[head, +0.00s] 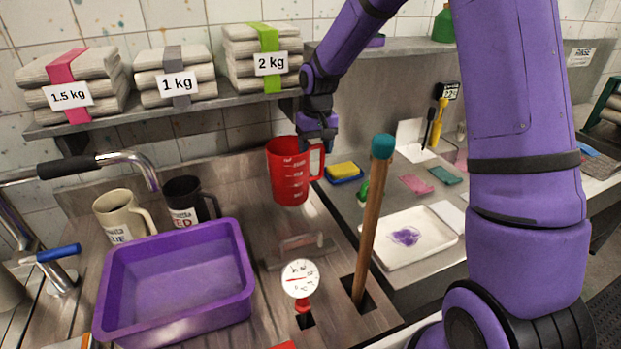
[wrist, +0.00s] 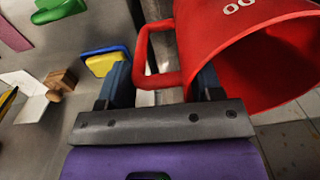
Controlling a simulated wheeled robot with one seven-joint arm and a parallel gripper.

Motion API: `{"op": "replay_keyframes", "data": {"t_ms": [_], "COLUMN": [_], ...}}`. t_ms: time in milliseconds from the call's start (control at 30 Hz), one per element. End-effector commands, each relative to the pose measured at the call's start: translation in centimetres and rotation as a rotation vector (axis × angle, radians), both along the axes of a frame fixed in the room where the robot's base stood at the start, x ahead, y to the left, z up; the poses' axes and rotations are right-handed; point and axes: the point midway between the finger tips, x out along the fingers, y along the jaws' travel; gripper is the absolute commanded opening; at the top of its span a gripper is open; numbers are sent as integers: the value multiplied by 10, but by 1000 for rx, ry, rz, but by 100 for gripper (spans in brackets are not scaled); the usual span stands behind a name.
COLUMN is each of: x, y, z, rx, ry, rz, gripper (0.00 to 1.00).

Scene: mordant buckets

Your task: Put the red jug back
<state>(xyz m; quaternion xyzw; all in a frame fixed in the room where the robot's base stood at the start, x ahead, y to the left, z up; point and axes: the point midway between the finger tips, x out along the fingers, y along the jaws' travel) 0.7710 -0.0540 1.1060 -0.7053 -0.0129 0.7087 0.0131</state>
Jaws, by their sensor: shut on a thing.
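The red jug (head: 290,172) is upright, with white measuring marks on its side and its handle toward the right. It looks held above the wooden counter, though the head view does not clearly show the gap under it. My gripper (head: 317,140) is at the jug's handle, on its right side. In the wrist view my gripper (wrist: 160,92) is shut on the handle, with a blue finger on each side of it. The jug (wrist: 240,50) fills the upper right there, its open mouth showing empty.
A purple tub (head: 178,285), a cream jug (head: 122,217) and a black jug (head: 188,203) stand at left. A dial gauge (head: 300,279) and a wooden stick (head: 369,225) stand nearer. A shelf (head: 200,107) with cloth stacks runs behind. A yellow sponge (head: 342,169) lies right of the jug.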

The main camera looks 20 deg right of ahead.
Motion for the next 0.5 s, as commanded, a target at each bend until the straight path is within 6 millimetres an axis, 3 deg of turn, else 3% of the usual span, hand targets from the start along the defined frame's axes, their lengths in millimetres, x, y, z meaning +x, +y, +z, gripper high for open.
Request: {"op": "replay_keyframes", "data": {"t_ms": [100, 333, 500], "x": [0, 0, 0], "y": [0, 0, 0], "z": [-18, -33, -56], "rx": [0, 0, 0], "ry": [1, -1, 2], "rz": [-1, 0, -1], "gripper": [6, 6, 6]}}
